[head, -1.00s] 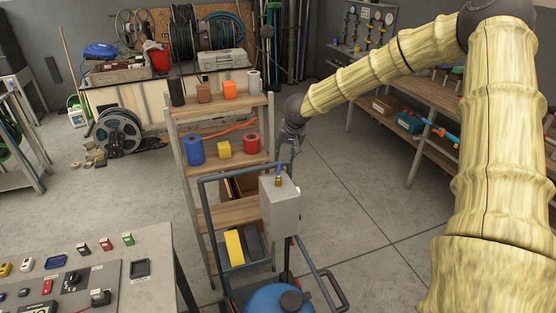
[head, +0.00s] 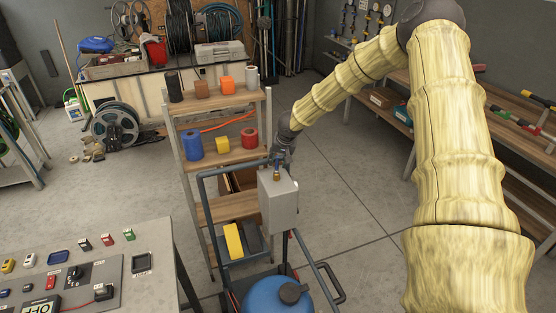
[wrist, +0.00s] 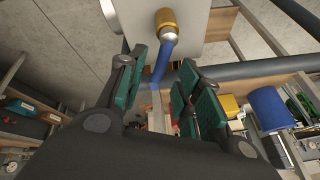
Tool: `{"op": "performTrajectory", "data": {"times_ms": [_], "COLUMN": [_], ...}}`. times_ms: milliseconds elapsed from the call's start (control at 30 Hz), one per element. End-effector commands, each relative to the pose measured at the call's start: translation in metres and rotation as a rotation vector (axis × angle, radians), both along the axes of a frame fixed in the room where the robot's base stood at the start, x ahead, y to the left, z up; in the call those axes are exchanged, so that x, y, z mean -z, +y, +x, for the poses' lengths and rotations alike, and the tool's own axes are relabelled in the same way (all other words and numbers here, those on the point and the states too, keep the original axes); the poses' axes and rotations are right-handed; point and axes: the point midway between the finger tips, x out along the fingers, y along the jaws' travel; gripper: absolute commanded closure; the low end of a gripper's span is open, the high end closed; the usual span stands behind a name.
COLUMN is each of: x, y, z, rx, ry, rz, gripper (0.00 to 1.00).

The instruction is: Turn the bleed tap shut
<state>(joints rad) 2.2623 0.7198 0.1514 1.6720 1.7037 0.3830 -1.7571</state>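The bleed tap is a brass fitting (wrist: 167,22) with a blue lever (wrist: 163,62), mounted on a grey box (head: 279,205) on the trolley. In the wrist view the lever points from the fitting toward my gripper (wrist: 162,92). My gripper is open, with one green-padded finger on either side of the lever's free end. A gap shows between the lever and each pad, and I cannot tell whether either touches. In the head view my gripper (head: 281,156) is just above the box, and the brass fitting (head: 277,176) shows below it. The lever is mostly hidden there.
The trolley carries a blue tank (head: 275,297) and has a dark blue tube frame (head: 226,171) close to my gripper. A wooden shelf unit (head: 232,208) with spools stands just behind. A bench (head: 145,240) is at front left. Open floor lies right of the trolley.

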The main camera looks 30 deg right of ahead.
Motion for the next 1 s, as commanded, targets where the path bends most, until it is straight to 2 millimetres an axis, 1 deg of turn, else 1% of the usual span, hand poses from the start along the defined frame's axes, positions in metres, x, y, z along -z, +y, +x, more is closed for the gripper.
{"op": "performTrajectory", "data": {"times_ms": [100, 300, 600, 800, 1000], "x": [0.007, 0.014, 0.015, 0.014, 0.014], "y": [0.0, -0.001, -0.001, -0.001, 0.0], "z": [0.003, 0.006, 0.007, 0.007, 0.007], "rx": [-0.001, -0.001, -0.001, -0.001, -0.001], "ry": [0.001, 0.0, -0.001, -0.001, -0.001], "rz": [-0.001, 0.0, 0.0, 0.0, 0.0], "gripper": [0.65, 0.65, 0.65, 1.0, 1.0]}}
